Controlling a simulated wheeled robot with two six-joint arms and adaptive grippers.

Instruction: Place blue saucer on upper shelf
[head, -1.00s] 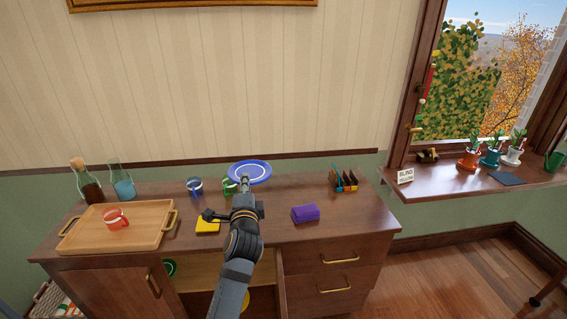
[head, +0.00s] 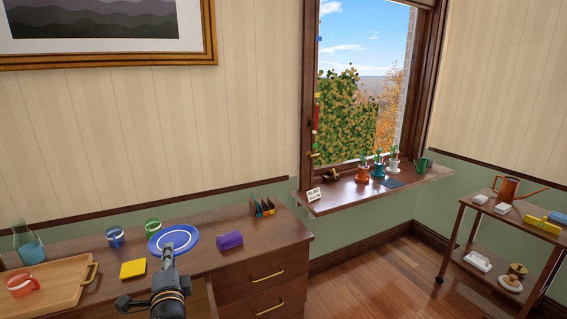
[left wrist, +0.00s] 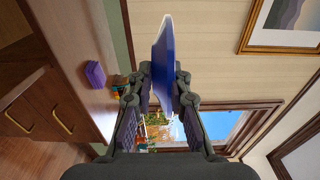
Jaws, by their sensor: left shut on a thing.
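The blue saucer (head: 181,239) has a white ring and is held up in front of the sideboard top in the head view. My left gripper (head: 168,255) is shut on its near edge. In the left wrist view the blue saucer (left wrist: 163,62) stands edge-on between the two fingers of my left gripper (left wrist: 160,88). My right gripper is not in view.
The sideboard (head: 232,263) bears a wooden tray (head: 75,277), a yellow block (head: 133,268), a purple block (head: 229,240), mugs and a letter rack (head: 263,208). A windowsill (head: 340,197) holds small pots. A trolley (head: 470,217) stands at right, with open floor before it.

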